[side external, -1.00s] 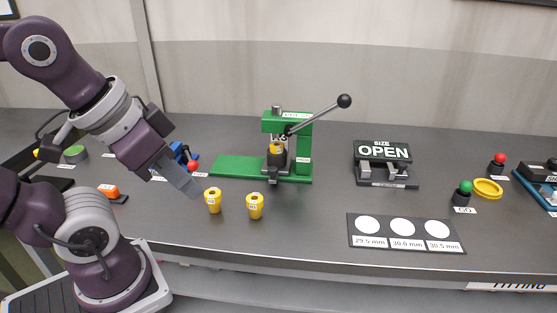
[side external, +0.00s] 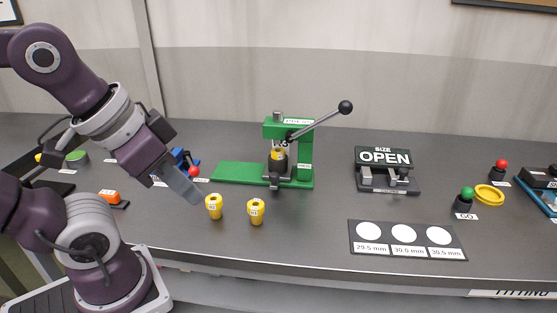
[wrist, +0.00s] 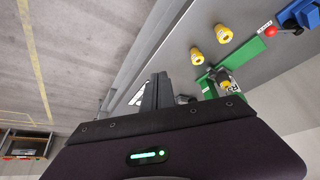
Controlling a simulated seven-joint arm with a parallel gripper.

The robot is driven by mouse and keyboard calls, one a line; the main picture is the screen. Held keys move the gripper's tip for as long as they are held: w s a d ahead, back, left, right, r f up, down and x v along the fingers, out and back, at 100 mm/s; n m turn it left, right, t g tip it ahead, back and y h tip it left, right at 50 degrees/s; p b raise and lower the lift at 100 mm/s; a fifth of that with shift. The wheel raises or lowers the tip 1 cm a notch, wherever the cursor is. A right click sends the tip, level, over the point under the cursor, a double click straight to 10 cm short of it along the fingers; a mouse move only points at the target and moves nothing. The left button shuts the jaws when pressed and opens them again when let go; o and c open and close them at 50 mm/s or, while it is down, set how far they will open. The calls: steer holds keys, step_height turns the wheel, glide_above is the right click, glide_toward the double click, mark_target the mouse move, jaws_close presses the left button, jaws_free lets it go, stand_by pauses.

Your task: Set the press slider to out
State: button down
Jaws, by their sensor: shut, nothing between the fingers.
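The green press (side external: 303,150) stands mid-bench with its black-knobbed lever (side external: 318,120) raised to the right. Its flat green base (side external: 238,172) extends left. A dark holder (side external: 274,178) with a yellow-topped piece (side external: 278,155) sits under the ram; I cannot tell clearly which part is the slider. My gripper (side external: 199,202) is shut and empty, above the bench left of the press and close to a yellow cup. In the wrist view, the fingers (wrist: 158,92) are together, and the press (wrist: 210,86) is partly hidden behind the gripper body.
Two yellow cups (side external: 214,207) (side external: 256,212) stand in front of the press. A blue device with a red knob (side external: 193,172) is behind my gripper. Right are the OPEN stand (side external: 384,156), size card (side external: 404,239), green GO button (side external: 466,195) and yellow ring (side external: 489,195).

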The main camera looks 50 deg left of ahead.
steer(key=c, duration=1.9)
jaws_free()
steer(key=shift+w, duration=0.1)
steer(key=o, duration=0.7)
steer(key=shift+n+g, duration=0.5)
steer(key=w, duration=0.2)
steer(key=w+a+r, duration=0.1)
steer(key=w+r, duration=0.1)
steer(key=w, duration=0.1)
steer(key=shift+w+a+r, duration=0.1)
steer(key=shift+w+a, duration=0.15)
steer(key=shift+w, duration=0.1)
steer(key=shift+o, duration=0.3)
steer(key=shift+n+g, duration=0.4)
steer(key=w, duration=0.1)
steer(key=w+a, duration=0.1)
steer(key=w, duration=0.1)
steer(key=w+a, duration=0.1)
steer(key=w, duration=0.1)
steer(key=shift+r, duration=0.25)
steer(key=n+g, duration=0.4)
glide_above(273, 175)
step_height(273, 175, down, 15)
steer(key=shift+d+f, duration=0.1)
step_height(273, 175, down, 7)
steer(key=shift+r, duration=0.1)
steer(key=shift+f, duration=0.3)
